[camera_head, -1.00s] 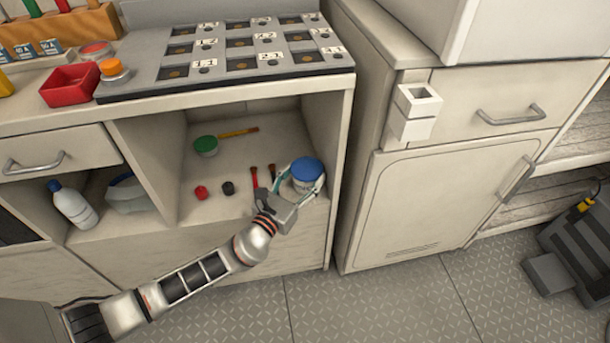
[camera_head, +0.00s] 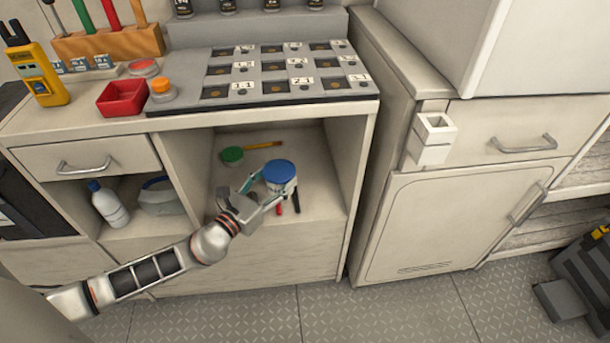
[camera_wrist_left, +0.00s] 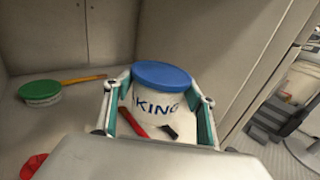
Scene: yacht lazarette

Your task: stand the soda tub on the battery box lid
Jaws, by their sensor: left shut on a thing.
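The soda tub (camera_head: 281,178) is a white tub with a blue lid, upright in the open compartment of the cabinet. In the left wrist view the tub (camera_wrist_left: 160,95) shows blue letters "KING". My left gripper (camera_head: 270,190) is shut on its sides, with one finger on each side. Whether its base touches the shelf is hard to tell. I cannot surely identify the battery box lid; a dark grey box-like thing (camera_head: 585,270) stands on the floor at far right, partly cut off. My right gripper is not in view.
A green-lidded tub (camera_head: 232,156) and a yellow-handled tool (camera_head: 263,146) lie deeper in the compartment. A red-handled tool (camera_wrist_left: 133,123) lies near the tub. A numbered tray (camera_head: 285,75) and a red bin (camera_head: 122,98) are on the counter. Floor (camera_head: 410,310) ahead is clear.

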